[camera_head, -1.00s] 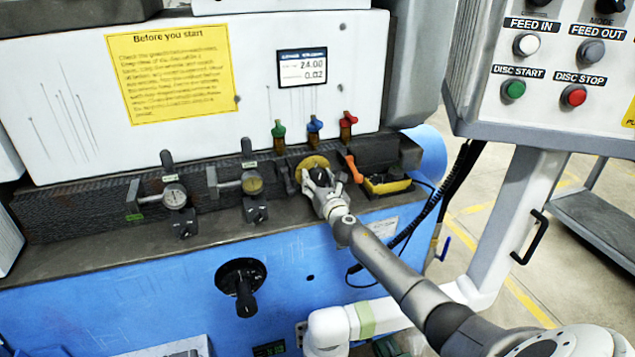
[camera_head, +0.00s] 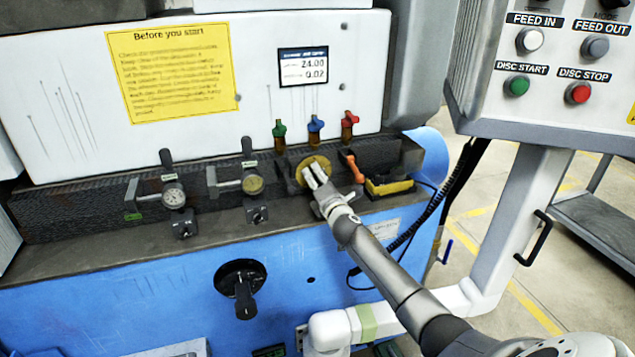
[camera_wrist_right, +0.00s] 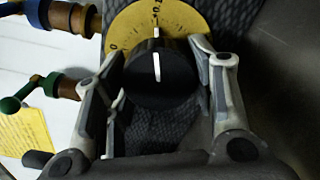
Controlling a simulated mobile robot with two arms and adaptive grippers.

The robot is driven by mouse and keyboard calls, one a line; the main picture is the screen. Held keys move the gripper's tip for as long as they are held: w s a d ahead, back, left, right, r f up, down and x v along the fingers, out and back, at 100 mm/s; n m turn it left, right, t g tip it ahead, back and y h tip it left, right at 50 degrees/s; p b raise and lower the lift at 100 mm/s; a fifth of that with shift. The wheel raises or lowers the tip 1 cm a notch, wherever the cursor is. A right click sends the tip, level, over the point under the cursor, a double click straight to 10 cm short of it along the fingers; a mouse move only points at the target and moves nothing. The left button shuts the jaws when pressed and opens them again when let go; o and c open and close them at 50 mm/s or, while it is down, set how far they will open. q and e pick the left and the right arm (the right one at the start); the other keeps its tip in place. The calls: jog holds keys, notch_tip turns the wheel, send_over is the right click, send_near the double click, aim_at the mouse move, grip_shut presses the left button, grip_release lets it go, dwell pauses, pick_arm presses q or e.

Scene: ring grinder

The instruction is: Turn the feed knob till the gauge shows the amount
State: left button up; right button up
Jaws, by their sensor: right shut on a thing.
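The feed knob (camera_wrist_right: 160,75) is black with a white line, in front of a yellow scale plate (camera_wrist_right: 185,20). In the wrist view the line points up the picture at the scale; the marks are hard to read. The plate also shows in the head view (camera_head: 299,173). My right gripper (camera_wrist_right: 158,60) is shut on the knob, a finger on each side. In the head view the right gripper (camera_head: 313,176) covers the knob. A small display (camera_head: 303,67) reads 24.00 above 0.02. Two round dial gauges (camera_head: 174,196) (camera_head: 253,184) sit left; their readings are too small. My left gripper is out of view.
Green (camera_head: 279,131), blue (camera_head: 315,125) and red (camera_head: 349,121) valve handles stand above the plate. An orange lever (camera_head: 355,168) is close right of the gripper. A button panel (camera_head: 560,60) hangs at the upper right. A black rotary handle (camera_head: 241,283) sits lower left.

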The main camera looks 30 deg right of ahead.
jog(key=m, duration=0.4)
jog(key=shift+m, duration=0.3)
jog(key=m, duration=0.4)
jog(key=shift+r+m, duration=0.1)
jog(key=shift+m, duration=0.2)
jog(key=m, duration=0.4)
jog(key=shift+p, duration=0.3)
jog(key=shift+m, duration=2.1)
jog(key=shift+d, duration=0.1)
jog(key=o, duration=1)
jog(key=shift+r, duration=0.1)
jog(key=shift+o, duration=0.2)
